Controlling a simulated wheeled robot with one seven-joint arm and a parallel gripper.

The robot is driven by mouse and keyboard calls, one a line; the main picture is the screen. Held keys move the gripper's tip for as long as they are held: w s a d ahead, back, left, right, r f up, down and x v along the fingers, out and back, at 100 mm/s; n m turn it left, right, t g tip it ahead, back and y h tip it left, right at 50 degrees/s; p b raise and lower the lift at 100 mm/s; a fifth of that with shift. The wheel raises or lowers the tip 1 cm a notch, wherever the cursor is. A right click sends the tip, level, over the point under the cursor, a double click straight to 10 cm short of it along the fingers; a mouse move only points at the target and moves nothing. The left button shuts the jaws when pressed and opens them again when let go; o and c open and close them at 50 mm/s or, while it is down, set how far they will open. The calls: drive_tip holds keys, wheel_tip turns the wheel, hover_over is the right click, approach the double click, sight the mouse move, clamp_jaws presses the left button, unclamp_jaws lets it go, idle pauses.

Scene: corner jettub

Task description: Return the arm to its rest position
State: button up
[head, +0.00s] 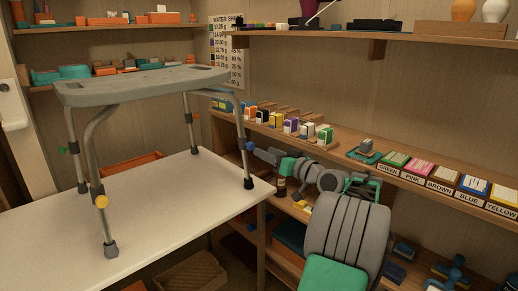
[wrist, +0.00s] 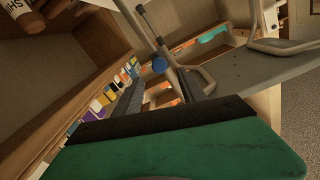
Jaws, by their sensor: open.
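My arm reaches in from the lower right of the head view, and its end points left toward a stool leg. My gripper (head: 263,154) is small there, beside that leg's blue knob. In the wrist view my gripper (wrist: 157,92) shows its green housing and two dark fingers, spread apart. I see nothing held between them. The grey stool (head: 145,84) stands on the white table (head: 165,212). Its leg with the blue knob (wrist: 159,65) lies ahead of the fingers in the wrist view. I cannot tell how near the fingertips are to the leg.
A wooden shelf (head: 407,187) with small boxes and colour-labelled trays runs along the wall behind my arm. A higher shelf (head: 395,40) holds dark trays and vases. Below are shelves with blue objects and a wooden crate (head: 192,274). Open space shows above my arm.

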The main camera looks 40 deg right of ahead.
drive_tip(key=shift+s, duration=0.35)
drive_tip(key=w+a+r+n+g+y+p, duration=0.1)
drive_tip(key=w+a+r+g+p, duration=0.2)
drive_tip(key=a, duration=0.5)
drive_tip(key=w+a+r+n+g+y+p, duration=0.1)
drive_tip(key=w+a+p, duration=0.3)
drive_tip(key=a+p, duration=0.3)
drive_tip(key=s+a+r+g+p, duration=0.1)
drive_tip(key=s+a+g+p, duration=0.15)
drive_tip(key=a, duration=0.55)
drive_tip(key=s+a+g+p, duration=0.1)
drive_tip(key=a+g+p, duration=0.15)
drive_tip(key=a, duration=0.45)
drive_tip(key=s+a+g+h+p, duration=0.1)
drive_tip(key=s+a+g+p, duration=0.2)
drive_tip(key=s, duration=0.7)
drive_tip(key=s+a+n+g+h+p, duration=0.1)
drive_tip(key=s+a+g+p, duration=0.1)
drive_tip(key=s+a+p, duration=0.5)
drive_tip(key=s+a, duration=0.2)
drive_tip(key=s, duration=0.2)
drive_tip(key=shift+s+g, duration=0.25)
drive_tip(key=shift+g, duration=0.15)
